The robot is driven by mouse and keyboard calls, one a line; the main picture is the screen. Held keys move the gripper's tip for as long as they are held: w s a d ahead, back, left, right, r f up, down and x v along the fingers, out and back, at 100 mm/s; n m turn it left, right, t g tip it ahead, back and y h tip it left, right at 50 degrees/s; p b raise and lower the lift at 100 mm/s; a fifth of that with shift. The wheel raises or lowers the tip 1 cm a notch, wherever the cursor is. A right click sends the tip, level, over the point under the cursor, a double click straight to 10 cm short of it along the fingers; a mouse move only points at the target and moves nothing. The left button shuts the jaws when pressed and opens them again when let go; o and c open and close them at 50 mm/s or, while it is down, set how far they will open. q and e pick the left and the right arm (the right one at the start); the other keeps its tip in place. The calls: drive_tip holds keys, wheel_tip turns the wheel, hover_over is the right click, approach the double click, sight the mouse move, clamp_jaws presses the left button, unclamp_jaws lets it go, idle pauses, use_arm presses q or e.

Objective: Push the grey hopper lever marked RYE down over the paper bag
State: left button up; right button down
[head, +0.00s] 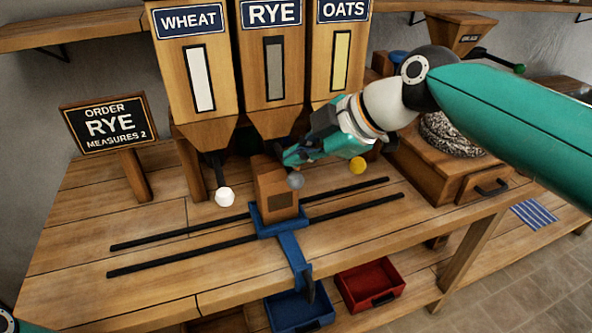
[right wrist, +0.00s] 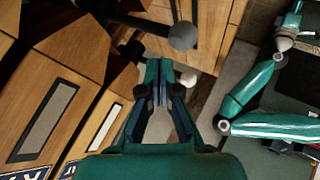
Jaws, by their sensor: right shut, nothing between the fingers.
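The grey RYE lever's round knob (head: 295,181) shows at the right edge of the paper bag (head: 277,184), under the RYE hopper (head: 271,119). Its rod is mostly hidden behind my gripper in the head view. The brown bag stands upright on a blue carriage (head: 281,224). My right gripper (head: 287,157) is shut and empty, just above the grey knob. In the right wrist view the closed fingers (right wrist: 162,68) point toward the bench, and the dark grey knob (right wrist: 183,36) lies beyond their tips, seemingly apart. My left gripper is not clearly seen.
The white WHEAT knob (head: 224,197) is left of the bag and the yellow OATS knob (head: 358,165) right. Two black rails (head: 340,212) cross the bench. An order sign (head: 108,122) reads RYE, measures 2. Blue (head: 300,312) and red (head: 370,285) trays sit below.

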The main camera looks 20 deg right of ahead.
drive_tip(key=shift+r, duration=0.1)
drive_tip(key=shift+r+p, duration=1.95)
drive_tip(key=shift+r, duration=0.5)
drive_tip(key=shift+s+d+f, duration=0.1)
